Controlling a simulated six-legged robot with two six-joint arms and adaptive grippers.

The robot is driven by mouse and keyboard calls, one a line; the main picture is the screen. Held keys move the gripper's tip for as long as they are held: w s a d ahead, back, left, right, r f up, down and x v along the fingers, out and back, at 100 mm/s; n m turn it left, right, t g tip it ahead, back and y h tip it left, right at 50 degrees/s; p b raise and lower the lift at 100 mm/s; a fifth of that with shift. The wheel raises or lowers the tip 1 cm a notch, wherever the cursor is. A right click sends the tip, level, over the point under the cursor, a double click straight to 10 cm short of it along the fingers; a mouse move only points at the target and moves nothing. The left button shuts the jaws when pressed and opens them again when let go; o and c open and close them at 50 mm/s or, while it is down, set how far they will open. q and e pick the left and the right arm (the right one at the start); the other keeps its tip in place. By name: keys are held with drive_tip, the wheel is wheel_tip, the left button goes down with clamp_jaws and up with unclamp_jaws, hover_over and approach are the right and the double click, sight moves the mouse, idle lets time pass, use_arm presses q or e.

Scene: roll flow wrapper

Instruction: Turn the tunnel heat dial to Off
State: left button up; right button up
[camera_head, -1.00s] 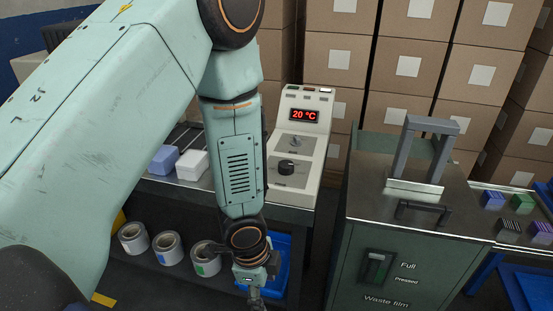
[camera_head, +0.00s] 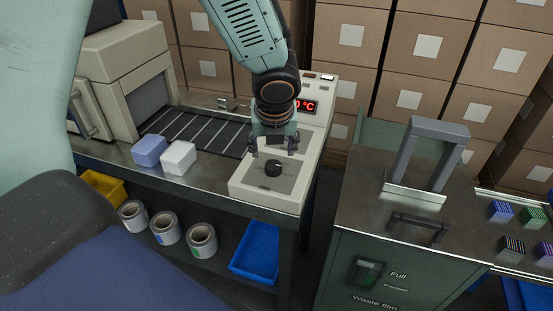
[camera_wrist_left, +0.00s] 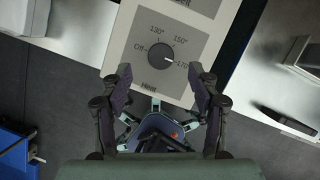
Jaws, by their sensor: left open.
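The heat dial (camera_head: 272,168) is a black round knob on a grey plate at the near end of the cream control panel (camera_head: 262,194). In the left wrist view the heat dial (camera_wrist_left: 155,56) has marks Off, 130°, 150° and 170° around it. Its white pointer faces right, toward 170°. My left gripper (camera_head: 273,149) is above the panel, just behind the dial in the head view. In the left wrist view my left gripper (camera_wrist_left: 163,85) is open and empty, its fingers apart and the dial beyond their tips. My right gripper is not in view.
A red display (camera_head: 306,106) is partly hidden by my left arm. Blue and white blocks (camera_head: 178,157) lie left on the bench by the slatted conveyor (camera_head: 198,132). A green waste film bin (camera_head: 405,262) with a grey handle frame stands right. Stacked cartons (camera_head: 350,40) fill the back.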

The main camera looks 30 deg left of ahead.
sight(272, 164)
use_arm(q)
drive_tip(key=f, duration=0.1)
drive_tip(key=a+f+b, duration=0.1)
drive_tip(key=shift+s+f, duration=0.15)
drive_tip(key=shift+f, duration=0.25)
drive_tip(key=w+f+b, duration=0.2)
drive_tip(key=f, duration=0.1)
drive_tip(key=shift+d+f, duration=0.15)
drive_tip(key=shift+a+f, duration=0.1)
drive_tip(key=shift+a, duration=0.2)
drive_tip(key=shift+s+a, duration=0.1)
drive_tip(key=shift+s, duration=0.1)
drive_tip(key=shift+s+r, duration=0.1)
drive_tip(key=shift+r, duration=0.1)
drive_tip(key=shift+d, duration=0.35)
drive_tip(key=shift+w+d, duration=0.15)
drive_tip(key=shift+w, duration=0.05)
drive_tip(key=shift+c, duration=0.9)
drive_tip(key=shift+w+f, duration=0.1)
drive_tip(key=shift+w, duration=0.05)
drive_tip(key=shift+c, duration=0.7)
drive_tip(key=shift+a, duration=0.4)
drive_tip(key=c, duration=0.3)
drive_tip(key=shift+d, duration=0.2)
drive_tip(key=c, duration=0.5)
drive_tip(key=shift+s, duration=0.2)
drive_tip(key=shift+c, duration=0.2)
